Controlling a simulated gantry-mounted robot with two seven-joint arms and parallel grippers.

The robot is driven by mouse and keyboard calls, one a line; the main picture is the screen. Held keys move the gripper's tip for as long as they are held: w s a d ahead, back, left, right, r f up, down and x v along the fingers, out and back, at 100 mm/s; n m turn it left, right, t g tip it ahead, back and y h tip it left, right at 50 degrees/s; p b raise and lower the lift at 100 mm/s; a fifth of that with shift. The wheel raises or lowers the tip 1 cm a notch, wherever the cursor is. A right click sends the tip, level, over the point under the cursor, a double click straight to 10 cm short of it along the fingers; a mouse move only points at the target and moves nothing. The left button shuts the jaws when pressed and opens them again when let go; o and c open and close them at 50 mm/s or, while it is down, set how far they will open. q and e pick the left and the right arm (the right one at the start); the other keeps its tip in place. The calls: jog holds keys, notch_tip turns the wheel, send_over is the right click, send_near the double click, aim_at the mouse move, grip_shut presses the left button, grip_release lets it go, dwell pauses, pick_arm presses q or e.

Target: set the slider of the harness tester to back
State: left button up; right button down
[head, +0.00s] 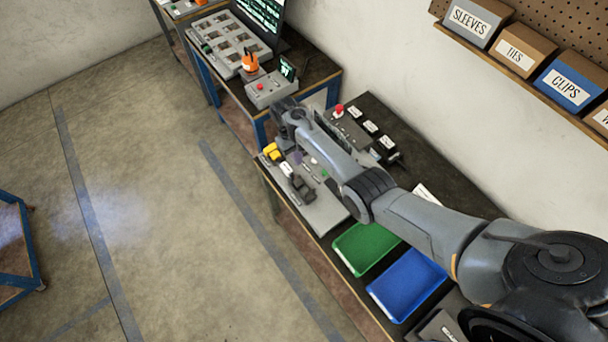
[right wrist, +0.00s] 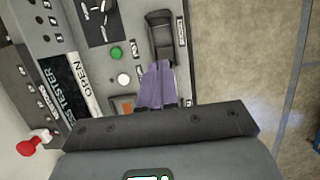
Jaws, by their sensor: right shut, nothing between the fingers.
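The harness tester (head: 325,215) is a grey panel on the dark bench; its lettering "TESTER" (right wrist: 53,92) shows in the right wrist view. The panel carries a green button (right wrist: 116,53), a white button (right wrist: 124,79), an orange switch (right wrist: 123,105) and a black raised part (right wrist: 162,38). I cannot tell for sure which part is the slider. My right gripper (right wrist: 157,84) has purple fingers, shut and empty, pointing at the panel beside the black part. Contact cannot be told. In the head view the fingers are small, near a yellow part (head: 271,152). My left gripper is out of view.
A red knob (head: 339,109) stands at the tester's rear, also in the right wrist view (right wrist: 35,144). A green tray (head: 366,248) and a blue tray (head: 407,284) lie on the bench under my right arm. Labelled bins (head: 570,82) fill a wall shelf.

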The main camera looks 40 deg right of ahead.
jog(key=w+f+b, duration=0.1)
jog(key=b, duration=0.8)
send_near(310, 196)
jog(key=w, duration=0.1)
jog(key=w+f, duration=0.2)
jog(key=shift+w+d, duration=0.3)
jog(key=shift+w, duration=0.05)
pick_arm(q)
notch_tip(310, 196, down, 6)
jog(key=p, duration=0.3)
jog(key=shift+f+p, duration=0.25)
jog(key=shift+p, duration=0.05)
pick_arm(e)
jog(key=s, duration=0.4)
jog(key=shift+a+f, duration=0.1)
jog(key=shift+f, duration=0.1)
jog(key=shift+a, duration=0.1)
